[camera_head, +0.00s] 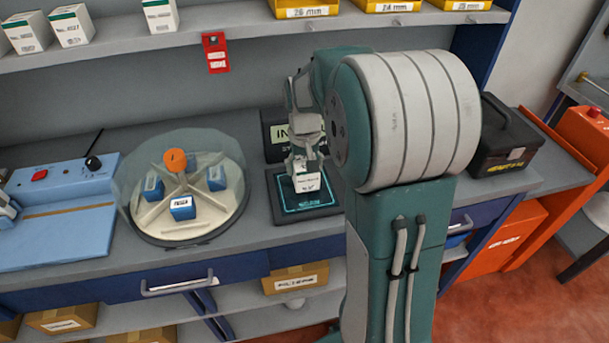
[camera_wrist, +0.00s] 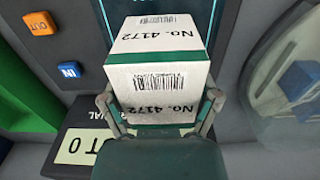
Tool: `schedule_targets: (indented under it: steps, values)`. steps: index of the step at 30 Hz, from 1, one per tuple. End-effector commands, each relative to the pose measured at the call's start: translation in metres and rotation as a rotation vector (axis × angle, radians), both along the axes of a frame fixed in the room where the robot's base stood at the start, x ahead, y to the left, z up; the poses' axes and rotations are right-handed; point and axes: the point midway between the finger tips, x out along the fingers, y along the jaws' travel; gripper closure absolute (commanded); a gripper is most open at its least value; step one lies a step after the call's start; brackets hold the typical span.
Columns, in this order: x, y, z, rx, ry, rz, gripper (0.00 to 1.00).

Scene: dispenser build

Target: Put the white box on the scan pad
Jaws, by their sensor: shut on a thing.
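A white box (camera_wrist: 158,85) with a barcode and the label "No. 4172" is between the fingers of my gripper (camera_wrist: 160,118) in the wrist view. In the head view my gripper (camera_head: 305,158) points down and is shut on the white box (camera_head: 306,183). The box is over the dark scan pad (camera_head: 283,199), which has a glowing teal outline. I cannot tell whether the box touches the pad. Part of the pad's right side is hidden by my arm. The pad also shows behind the box in the wrist view (camera_wrist: 215,12).
A round clear-walled dispenser (camera_head: 187,228) with blue boxes stands left of the pad. A display (camera_head: 283,137) stands behind the pad. A black case (camera_head: 506,140) is at the right. The blue machine (camera_head: 70,213) fills the left. A shelf (camera_head: 185,35) with white boxes hangs above.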

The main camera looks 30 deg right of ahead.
Motion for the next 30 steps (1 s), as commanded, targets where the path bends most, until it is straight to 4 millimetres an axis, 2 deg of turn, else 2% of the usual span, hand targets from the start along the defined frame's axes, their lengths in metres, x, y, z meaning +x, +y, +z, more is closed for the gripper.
schedule_targets:
  steps: [3,6,15,16,17,30]
  values:
    - [0.000,0.000,-0.021,0.001,0.004,0.000,0.81]
    - [0.000,0.000,-0.031,0.000,0.001,0.000,0.81]
    - [0.000,0.000,-0.033,0.000,0.001,0.000,0.81]
    - [0.000,0.000,-0.033,0.000,0.001,0.000,0.12]
    - [0.000,0.000,-0.033,0.000,0.001,0.000,0.00]
    - [0.000,0.000,-0.032,0.000,0.000,0.000,0.00]
